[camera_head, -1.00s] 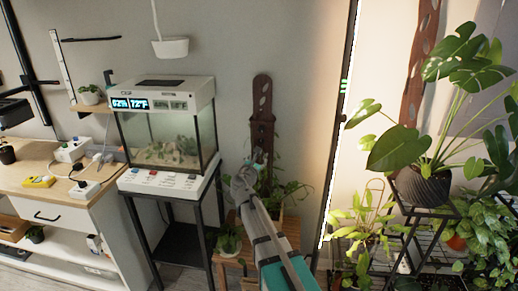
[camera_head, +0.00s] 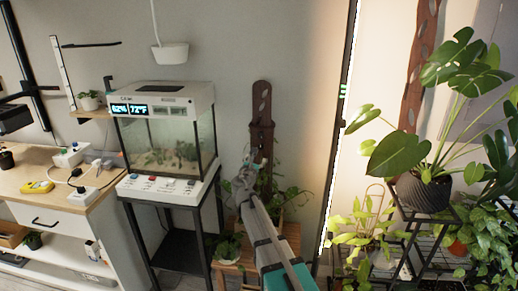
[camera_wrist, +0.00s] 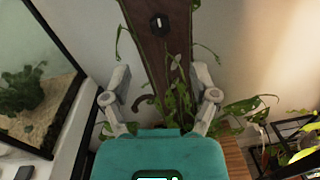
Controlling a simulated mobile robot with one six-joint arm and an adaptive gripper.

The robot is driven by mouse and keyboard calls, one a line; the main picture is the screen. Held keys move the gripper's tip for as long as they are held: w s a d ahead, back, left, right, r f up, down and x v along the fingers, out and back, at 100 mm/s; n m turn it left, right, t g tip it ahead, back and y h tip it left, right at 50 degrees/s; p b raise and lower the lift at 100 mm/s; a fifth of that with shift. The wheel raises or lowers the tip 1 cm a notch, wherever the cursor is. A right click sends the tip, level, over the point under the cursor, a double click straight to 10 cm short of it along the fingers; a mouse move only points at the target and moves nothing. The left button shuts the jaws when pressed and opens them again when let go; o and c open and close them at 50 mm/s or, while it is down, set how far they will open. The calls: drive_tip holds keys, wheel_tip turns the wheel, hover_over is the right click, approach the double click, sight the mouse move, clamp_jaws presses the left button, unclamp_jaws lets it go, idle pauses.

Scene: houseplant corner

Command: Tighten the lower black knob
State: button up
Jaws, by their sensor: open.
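A black round knob (camera_wrist: 159,23) with a pale mark on its face sits on a dark brown upright board (camera_wrist: 146,48) in the wrist view. No second knob shows clearly there, so I cannot tell whether this is the lower one. My gripper (camera_wrist: 160,88) is open and empty, its two grey fingers spread in front of the board below the knob. In the head view my gripper (camera_head: 252,165) is in front of the lower part of the board (camera_head: 262,108). The knobs are too small to make out there.
Leafy vines hang around the board, close to the fingers. A glass terrarium (camera_head: 170,140) on a black stand is at the left. A wooden plant stool (camera_head: 226,267) is below my arm. Large potted plants (camera_head: 424,190) on a black rack are at the right.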

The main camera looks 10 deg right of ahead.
sight(260, 147)
drive_tip(key=x, duration=1)
drive_tip(key=shift+w, duration=0.35)
